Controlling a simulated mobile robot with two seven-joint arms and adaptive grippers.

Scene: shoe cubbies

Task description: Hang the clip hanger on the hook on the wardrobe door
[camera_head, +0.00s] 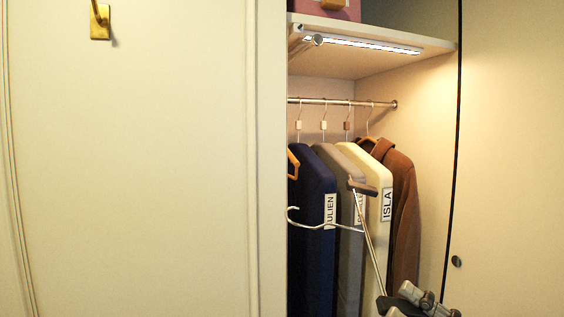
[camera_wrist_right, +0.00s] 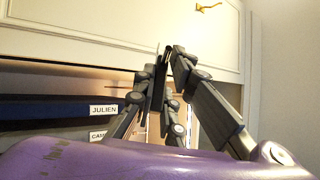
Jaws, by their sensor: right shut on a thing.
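The clip hanger (camera_head: 373,250) is in front of the open wardrobe, a thin metal wire with dark clips. It is turned on its side, and its curved hook end points left. My right gripper (camera_head: 418,302) is shut on the hanger's lower end, at the bottom right of the head view. In the wrist view the right gripper's fingers (camera_wrist_right: 164,60) come together on a thin dark part. The brass hook (camera_head: 100,22) is high on the cream wardrobe door (camera_head: 150,170), at upper left, well apart from the hanger. The hook also shows in the wrist view (camera_wrist_right: 208,8). My left gripper is not in view.
Labelled garment bags, navy (camera_head: 308,255), grey (camera_head: 340,160) and cream (camera_head: 372,165), and a brown coat (camera_head: 404,200) hang from the rail (camera_head: 340,102) behind the hanger. A shelf (camera_head: 370,55) is above them. The space before the left door is clear.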

